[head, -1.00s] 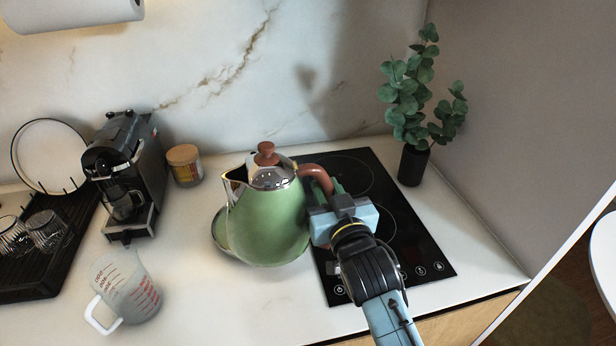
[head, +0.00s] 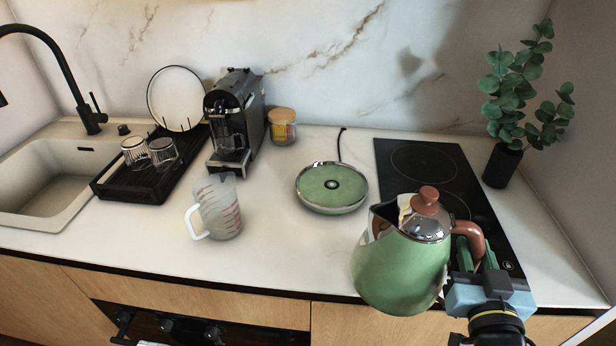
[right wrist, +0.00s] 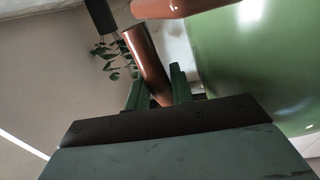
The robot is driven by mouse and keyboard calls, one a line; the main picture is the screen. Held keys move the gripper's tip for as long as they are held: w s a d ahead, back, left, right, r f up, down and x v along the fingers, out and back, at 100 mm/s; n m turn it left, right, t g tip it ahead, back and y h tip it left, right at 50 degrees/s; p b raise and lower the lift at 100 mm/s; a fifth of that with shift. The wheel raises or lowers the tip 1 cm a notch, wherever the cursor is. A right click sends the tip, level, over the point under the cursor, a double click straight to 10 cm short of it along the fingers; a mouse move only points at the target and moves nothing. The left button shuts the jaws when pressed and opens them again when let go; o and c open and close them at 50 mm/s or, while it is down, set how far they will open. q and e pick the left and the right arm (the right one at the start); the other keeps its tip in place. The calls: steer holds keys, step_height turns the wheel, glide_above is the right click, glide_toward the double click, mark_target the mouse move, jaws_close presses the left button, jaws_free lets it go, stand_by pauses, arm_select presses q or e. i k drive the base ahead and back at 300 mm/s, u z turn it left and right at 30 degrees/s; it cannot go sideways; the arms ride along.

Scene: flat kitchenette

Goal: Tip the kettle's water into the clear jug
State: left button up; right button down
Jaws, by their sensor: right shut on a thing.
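The green kettle (head: 402,262) has a brown handle, a brown lid knob and a spout facing left. My right gripper (head: 470,256) is shut on its handle and holds it up near the counter's front edge, roughly upright. In the right wrist view, the fingers (right wrist: 160,92) close around the brown handle (right wrist: 148,66), with the kettle's green side (right wrist: 255,60) at right. The clear jug (head: 219,208), with red markings and a white handle at left, stands on the counter left of the kettle, well apart from it. My left gripper is not in view.
The kettle's round green base (head: 331,187) sits between jug and black hob (head: 420,160). Behind the jug are a coffee machine (head: 236,115), a lidded jar (head: 282,128) and a dish rack (head: 140,185) with glasses. A plant (head: 505,160) stands at right. Counter before the base is clear.

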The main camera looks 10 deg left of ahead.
mark_target(216, 196)
steer(key=z, duration=0.2)
steer(key=k, duration=0.5)
steer(key=u, duration=0.95)
steer(key=i, duration=0.45)
